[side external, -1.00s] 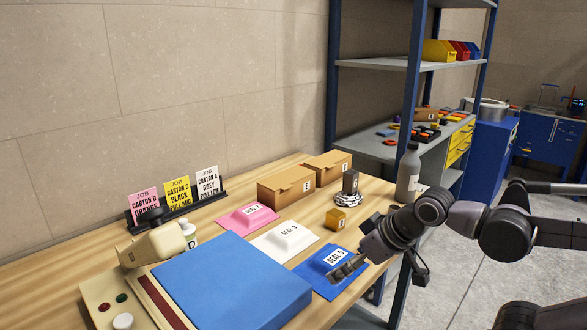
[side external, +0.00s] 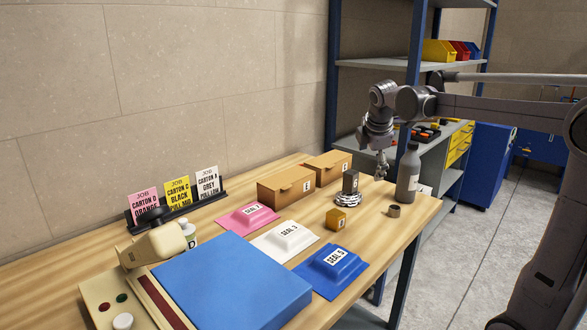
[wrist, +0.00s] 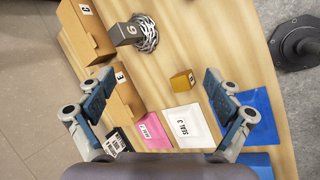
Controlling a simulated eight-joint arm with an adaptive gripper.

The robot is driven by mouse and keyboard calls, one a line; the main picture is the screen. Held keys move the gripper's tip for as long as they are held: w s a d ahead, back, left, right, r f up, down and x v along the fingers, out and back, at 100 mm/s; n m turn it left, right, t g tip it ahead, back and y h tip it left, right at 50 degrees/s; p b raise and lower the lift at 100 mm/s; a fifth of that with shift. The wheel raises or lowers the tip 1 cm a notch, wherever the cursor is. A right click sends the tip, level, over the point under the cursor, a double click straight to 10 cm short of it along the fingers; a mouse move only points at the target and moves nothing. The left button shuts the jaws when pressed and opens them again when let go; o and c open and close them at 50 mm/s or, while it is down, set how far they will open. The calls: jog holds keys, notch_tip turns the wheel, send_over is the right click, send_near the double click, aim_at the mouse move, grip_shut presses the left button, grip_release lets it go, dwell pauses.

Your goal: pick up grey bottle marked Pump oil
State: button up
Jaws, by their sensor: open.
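The grey bottle (side external: 408,172) stands upright near the far right end of the wooden table in the side view. I cannot read any marking on it. My gripper (side external: 381,170) hangs fingers down just left of the bottle, level with its upper part, and looks apart from it. In the wrist view my gripper (wrist: 157,85) is open with nothing between its fingers. I cannot make out the bottle in the wrist view.
Two cartons (side external: 285,186) are behind. A shelf post (side external: 411,80) rises behind.

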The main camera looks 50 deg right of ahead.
jog(key=d+n+g, duration=0.1)
jog(key=d+n, duration=0.2)
jog(key=d, duration=0.6)
jog(key=n+g+h, duration=0.2)
jog(key=n, duration=0.1)
send_near(409, 156)
jog(key=x, duration=0.4)
jog(key=shift+d+f+n, duration=0.1)
jog(key=shift+n, duration=0.2)
jog(key=x, duration=0.5)
jog(key=shift+f, duration=0.1)
jog(key=shift+a+f+x, duration=0.1)
jog(key=shift+a+x, duration=0.05)
jog(key=shift+x, duration=1.2)
jog(key=shift+a+f+x, duration=0.1)
jog(key=shift+a+x, duration=0.05)
jog(key=shift+x, duration=1.2)
jog(key=c, duration=1.7)
jog(key=shift+c, duration=0.8)
jog(key=shift+r, duration=0.2)
